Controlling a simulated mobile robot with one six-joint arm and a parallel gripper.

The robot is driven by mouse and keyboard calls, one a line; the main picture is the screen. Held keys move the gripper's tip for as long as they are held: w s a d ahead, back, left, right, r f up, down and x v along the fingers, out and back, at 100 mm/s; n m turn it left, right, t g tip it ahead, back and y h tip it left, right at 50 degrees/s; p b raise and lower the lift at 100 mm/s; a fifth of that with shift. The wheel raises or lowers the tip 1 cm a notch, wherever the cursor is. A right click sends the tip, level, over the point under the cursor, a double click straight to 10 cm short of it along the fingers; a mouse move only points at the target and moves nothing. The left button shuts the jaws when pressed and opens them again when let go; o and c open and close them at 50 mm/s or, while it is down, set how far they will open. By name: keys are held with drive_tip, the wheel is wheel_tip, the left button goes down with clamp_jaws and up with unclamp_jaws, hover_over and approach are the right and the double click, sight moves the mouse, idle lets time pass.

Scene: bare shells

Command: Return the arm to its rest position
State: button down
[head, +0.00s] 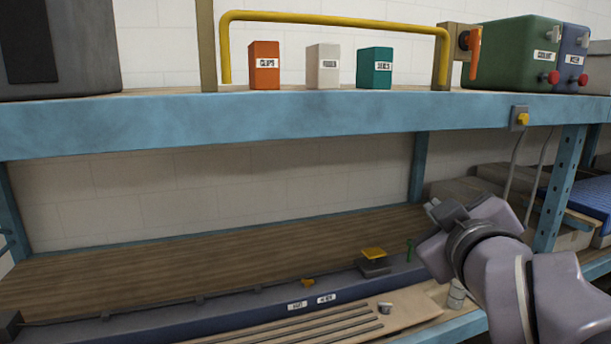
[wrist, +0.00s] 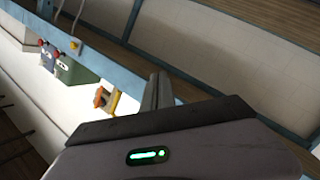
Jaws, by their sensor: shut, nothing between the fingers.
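My gripper (head: 434,208) is at the end of my purple-grey arm at the right of the head view. It is in front of the shelf's right part, below the blue upper beam. It looks empty and holds nothing. In the wrist view the shut fingers (wrist: 158,92) stand up past the dark edge of the gripper body, which carries a green light. No object touches the fingers in either view.
The blue upper shelf beam (head: 300,118) runs above my gripper. On it stand an orange box (head: 264,68), a white box (head: 322,68), a teal box (head: 374,70) and a green container (head: 512,55). A blue post (head: 560,185) is behind my arm. The lower shelf (head: 150,265) is mostly bare at left.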

drive_tip(key=s+a+f+m+g+b, duration=0.1)
drive_tip(key=s+f+m+g+b, duration=0.15)
drive_tip(key=f, duration=0.75)
drive_tip(key=s+a+f+m+g+b, duration=0.1)
drive_tip(key=s+f+m+g+b, duration=0.2)
drive_tip(key=f, duration=0.7)
drive_tip(key=s+a+f+m+g+y+b, duration=0.2)
drive_tip(key=s+a+f+b, duration=0.2)
drive_tip(key=s+f, duration=0.3)
drive_tip(key=s+a+f+m+g+y+b, duration=0.2)
drive_tip(key=s+f, duration=0.5)
drive_tip(key=f, duration=0.7)
drive_tip(key=a+m+g+b, duration=0.1)
drive_tip(key=a+b, duration=0.1)
drive_tip(key=b, duration=0.1)
drive_tip(key=shift+s+a+f+b, duration=0.15)
drive_tip(key=shift+s+f+b, duration=0.05)
drive_tip(key=shift+s+b, duration=0.1)
